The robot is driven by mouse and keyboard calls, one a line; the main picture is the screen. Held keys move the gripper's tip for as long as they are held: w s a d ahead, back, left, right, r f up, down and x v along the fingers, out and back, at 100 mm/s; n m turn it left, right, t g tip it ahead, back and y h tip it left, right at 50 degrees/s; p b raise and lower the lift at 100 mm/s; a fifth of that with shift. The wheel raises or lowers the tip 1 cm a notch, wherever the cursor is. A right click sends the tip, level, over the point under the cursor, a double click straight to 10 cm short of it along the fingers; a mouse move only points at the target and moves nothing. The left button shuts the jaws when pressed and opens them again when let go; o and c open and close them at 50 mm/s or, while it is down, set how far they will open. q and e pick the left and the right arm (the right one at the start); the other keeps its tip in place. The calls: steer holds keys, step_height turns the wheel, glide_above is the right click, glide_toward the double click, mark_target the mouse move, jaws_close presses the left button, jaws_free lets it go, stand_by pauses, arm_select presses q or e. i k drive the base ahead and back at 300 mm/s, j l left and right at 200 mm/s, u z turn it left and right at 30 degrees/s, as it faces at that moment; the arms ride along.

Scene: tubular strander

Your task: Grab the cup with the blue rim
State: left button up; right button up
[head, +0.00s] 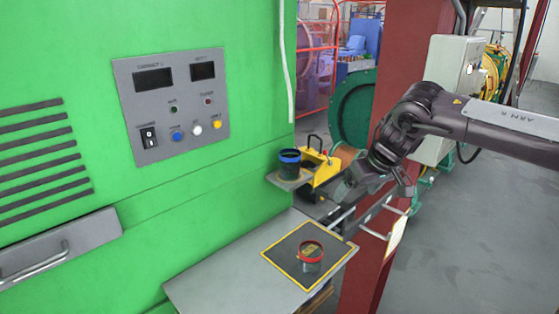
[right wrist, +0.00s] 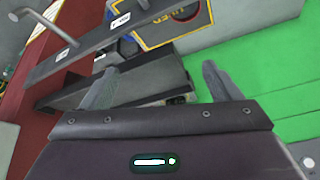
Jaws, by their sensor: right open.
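The cup with the blue rim (head: 290,163) is dark and stands upright on a small grey shelf (head: 287,182) at the green machine's edge. A similar cup with a red rim (head: 310,256) stands lower, on a dark mat with a yellow border (head: 284,250). My right gripper (head: 345,192) is to the right of the blue-rimmed cup and apart from it. In the right wrist view its two fingers (right wrist: 157,86) are spread, with nothing held between them. I cannot pick out the blue-rimmed cup for certain in that view. My left gripper is out of view.
A red column (head: 388,95) stands behind my right arm. The grey table (head: 215,275) is clear left of the mat. A green control panel wall (head: 90,165) fills the left.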

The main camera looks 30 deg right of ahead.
mark_target(290, 159)
steer(key=i, duration=0.95)
